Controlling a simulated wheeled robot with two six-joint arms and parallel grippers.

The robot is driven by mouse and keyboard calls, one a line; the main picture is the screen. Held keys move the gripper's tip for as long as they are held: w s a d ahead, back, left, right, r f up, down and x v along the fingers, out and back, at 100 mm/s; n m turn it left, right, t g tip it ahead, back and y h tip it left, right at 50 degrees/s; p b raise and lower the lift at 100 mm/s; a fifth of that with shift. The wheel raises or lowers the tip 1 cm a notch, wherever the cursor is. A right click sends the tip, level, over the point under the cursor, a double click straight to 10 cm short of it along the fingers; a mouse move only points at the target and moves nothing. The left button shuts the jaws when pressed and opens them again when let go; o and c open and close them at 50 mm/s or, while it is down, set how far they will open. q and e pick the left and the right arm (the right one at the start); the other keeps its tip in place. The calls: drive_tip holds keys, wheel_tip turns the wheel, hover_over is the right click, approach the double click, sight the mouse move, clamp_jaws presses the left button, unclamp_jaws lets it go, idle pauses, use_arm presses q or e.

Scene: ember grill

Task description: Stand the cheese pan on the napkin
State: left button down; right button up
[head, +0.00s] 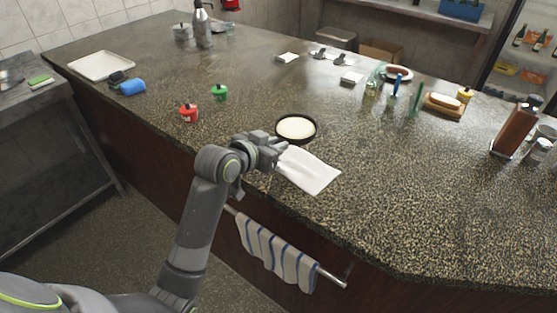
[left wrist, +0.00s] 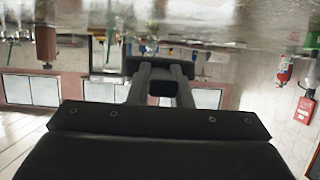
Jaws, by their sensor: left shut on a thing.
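The cheese pan (head: 296,127), a round dark pan with pale cheese filling it, is level at the middle of the counter, just beyond the napkin. I cannot tell whether it touches the counter. The white napkin (head: 311,172) lies flat near the counter's front edge. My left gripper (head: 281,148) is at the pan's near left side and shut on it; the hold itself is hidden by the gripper. In the left wrist view, the left gripper's fingers (left wrist: 161,82) reach to a dark shape. My right gripper is not in view.
A striped towel (head: 275,252) hangs on the front rail. Small dishes, bottles and a wooden board (head: 442,106) stand further back right. The counter right of the napkin is clear.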

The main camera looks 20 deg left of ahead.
use_arm(q)
hover_over(276, 182)
wheel_tip(276, 182, down, 4)
drive_tip(key=shift+d+f, duration=0.15)
drive_tip(key=shift+f, duration=2.95)
drive_tip(key=shift+f, duration=0.2)
drive_tip(key=c, duration=1.3)
unclamp_jaws()
drive_tip(key=shift+r+p, duration=0.3)
drive_tip(key=shift+r, duration=0.25)
drive_tip(key=b+v, duration=0.1)
drive_tip(key=v, duration=1.1)
